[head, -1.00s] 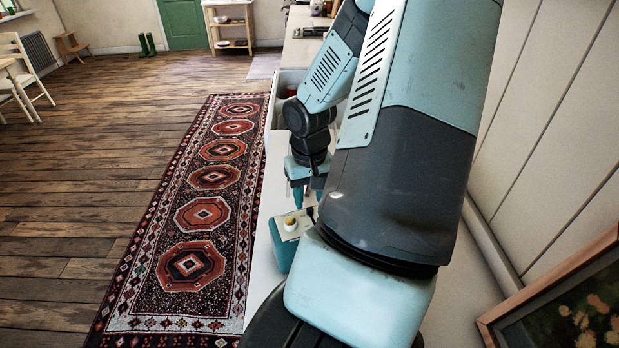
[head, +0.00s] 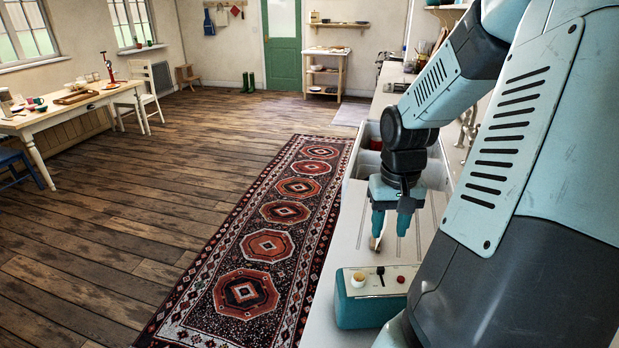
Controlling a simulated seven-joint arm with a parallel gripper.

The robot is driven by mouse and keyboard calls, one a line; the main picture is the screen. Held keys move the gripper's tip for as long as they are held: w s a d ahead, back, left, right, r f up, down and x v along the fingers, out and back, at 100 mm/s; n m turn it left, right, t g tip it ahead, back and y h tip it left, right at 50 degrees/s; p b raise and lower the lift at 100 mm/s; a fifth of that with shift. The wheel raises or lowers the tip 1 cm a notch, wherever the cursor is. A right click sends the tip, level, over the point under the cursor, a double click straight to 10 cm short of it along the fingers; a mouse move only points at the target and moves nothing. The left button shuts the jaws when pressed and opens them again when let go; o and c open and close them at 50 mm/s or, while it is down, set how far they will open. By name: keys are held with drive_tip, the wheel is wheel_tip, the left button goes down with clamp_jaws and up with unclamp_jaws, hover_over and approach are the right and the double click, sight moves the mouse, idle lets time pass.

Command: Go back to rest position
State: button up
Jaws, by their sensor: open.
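My gripper (head: 390,232) hangs in the head view over the pale counter (head: 345,238), its fingers pointing down. The two teal fingers are apart. A small tan and whitish piece (head: 376,243) shows at the left fingertip; I cannot tell what it is or whether it touches the finger. The gripper appears just beyond a teal box (head: 362,312) with a cream top. My upper arm fills the right side of the view and hides part of the counter.
A white sink (head: 362,165) lies behind the gripper. A patterned rug (head: 265,245) runs left of the counter. A set table (head: 70,105) stands far left.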

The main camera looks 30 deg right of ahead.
drive_tip(key=w+a+r+n+t+h, duration=0.2)
drive_tip(key=w+a+r, duration=0.1)
drive_tip(key=a+r, duration=0.55)
drive_tip(key=w+a+r+n+t+h, duration=0.1)
drive_tip(key=w+a+r+n, duration=0.1)
drive_tip(key=a+r, duration=0.65)
drive_tip(key=s+a+r+n+t+y, duration=0.1)
drive_tip(key=s+a+r+t+y, duration=0.1)
drive_tip(key=s+a, duration=0.9)
drive_tip(key=shift+s+r+n+t+y, duration=0.3)
drive_tip(key=shift+s+r+n+y, duration=0.15)
drive_tip(key=shift+s, duration=0.4)
drive_tip(key=shift+d+r, duration=0.1)
